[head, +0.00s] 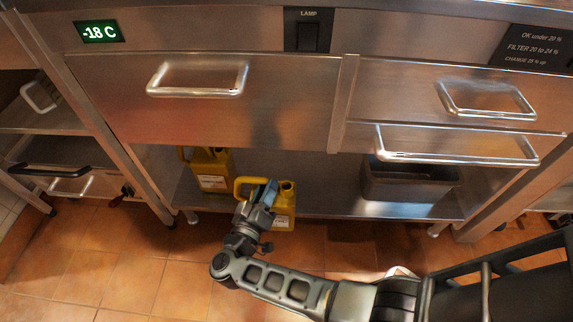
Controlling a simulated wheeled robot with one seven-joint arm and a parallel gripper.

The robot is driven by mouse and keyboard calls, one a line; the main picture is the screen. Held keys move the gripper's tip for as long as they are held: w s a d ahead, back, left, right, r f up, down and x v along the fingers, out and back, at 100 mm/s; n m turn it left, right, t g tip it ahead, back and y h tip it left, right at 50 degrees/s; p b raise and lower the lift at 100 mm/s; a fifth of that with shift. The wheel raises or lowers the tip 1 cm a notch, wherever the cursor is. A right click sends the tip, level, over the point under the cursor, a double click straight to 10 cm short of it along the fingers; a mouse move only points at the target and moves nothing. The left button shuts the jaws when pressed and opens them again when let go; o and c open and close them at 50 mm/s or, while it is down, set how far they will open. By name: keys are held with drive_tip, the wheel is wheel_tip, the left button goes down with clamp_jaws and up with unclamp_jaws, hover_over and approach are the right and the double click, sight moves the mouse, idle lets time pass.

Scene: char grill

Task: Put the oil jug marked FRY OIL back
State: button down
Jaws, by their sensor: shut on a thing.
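A yellow jug (285,207) with a pale label stands out at the front edge of the low steel shelf (330,190). My gripper (262,193) is shut on this jug near its handle, and my gripper and wrist cover part of it. The writing on both labels is too small to read, so I cannot tell which is marked FRY OIL. I cannot tell whether the held jug touches the shelf.
A dark grey bin (408,184) stands at the right of the shelf. Steel drawers with bar handles (197,79) overhang the shelf. A cabinet leg (120,130) stands at the left. Shelf room shows between the held jug and the bin.

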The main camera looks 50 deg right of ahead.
drive_tip(key=f+b+x, duration=0.3)
drive_tip(key=b+x, duration=0.3)
drive_tip(key=x, duration=0.9)
drive_tip(key=shift+w+f+b, duration=0.15)
drive_tip(key=shift+f+b, duration=0.15)
drive_tip(key=shift+d, duration=0.1)
drive_tip(key=c, duration=1.4)
unclamp_jaws()
drive_tip(key=shift+f, duration=0.25)
drive_tip(key=o, duration=0.5)
